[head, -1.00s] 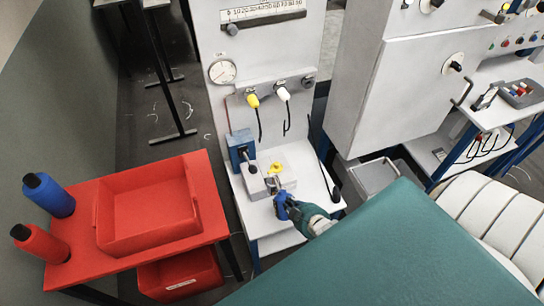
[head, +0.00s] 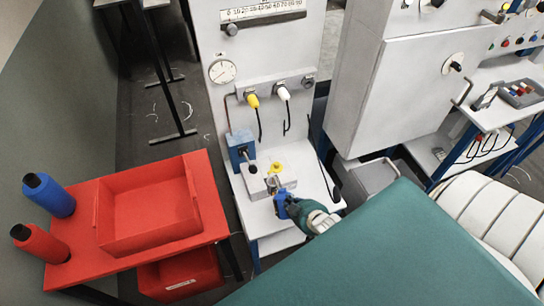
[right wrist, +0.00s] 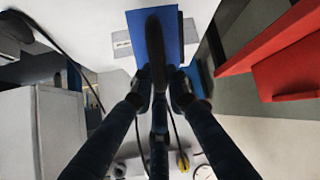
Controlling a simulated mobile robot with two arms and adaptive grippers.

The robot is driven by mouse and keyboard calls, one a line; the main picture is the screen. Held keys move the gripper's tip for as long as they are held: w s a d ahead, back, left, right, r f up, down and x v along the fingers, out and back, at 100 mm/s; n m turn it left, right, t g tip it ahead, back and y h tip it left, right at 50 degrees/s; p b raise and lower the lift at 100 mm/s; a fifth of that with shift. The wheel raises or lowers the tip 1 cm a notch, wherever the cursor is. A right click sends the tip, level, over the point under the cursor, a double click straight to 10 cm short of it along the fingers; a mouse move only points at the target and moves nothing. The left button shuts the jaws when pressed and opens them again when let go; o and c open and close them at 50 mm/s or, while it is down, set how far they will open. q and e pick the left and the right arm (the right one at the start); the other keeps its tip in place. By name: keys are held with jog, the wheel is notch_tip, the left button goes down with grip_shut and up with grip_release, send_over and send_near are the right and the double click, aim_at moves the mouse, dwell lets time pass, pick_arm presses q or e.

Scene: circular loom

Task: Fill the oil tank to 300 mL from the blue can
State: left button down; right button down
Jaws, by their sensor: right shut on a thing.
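The blue can (head: 281,206) is small in the head view, at the front of the white shelf, just in front of the grey oil tank (head: 258,187) with its yellow cap or funnel (head: 276,168). My right gripper (head: 291,205) is shut on the can. In the right wrist view the can (right wrist: 186,45) stands out between the fingers of my right gripper (right wrist: 160,82), with a dark bar across its middle. I cannot tell its exact tilt or whether oil flows. The oil level is not readable. My left gripper is not in view.
A blue block (head: 240,148) stands left of the tank. Behind rises a white panel with a gauge (head: 222,71) and yellow and white plugs. A red table (head: 85,263) with a tray and two spools is at left.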

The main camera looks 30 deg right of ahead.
jog(key=shift+w+r, duration=0.1)
jog(key=f+b, duration=0.1)
jog(key=b, duration=0.1)
jog(key=s+f+t+b, duration=0.1)
jog(key=f+b, duration=0.1)
jog(key=b, duration=0.1)
jog(key=f+t+b, duration=0.1)
jog(key=b, duration=0.2)
jog(key=shift+s+a+f, duration=0.2)
jog(key=shift+s+f, duration=0.05)
jog(key=shift+f, duration=0.1)
jog(key=shift+t+b, duration=0.4)
jog(key=shift+b, duration=0.05)
notch_tip(320, 180, down, 7)
jog(key=t+h+b, duration=0.1)
jog(key=t+b, duration=0.3)
jog(key=b, duration=1.2)
jog(key=s+a+r+p, duration=0.3)
jog(key=s+r+p, duration=0.1)
jog(key=r+p, duration=0.1)
jog(key=shift+r+p, duration=0.15)
jog(key=shift+p, duration=0.4)
jog(key=shift+a, duration=0.1)
jog(key=shift+s, duration=0.1)
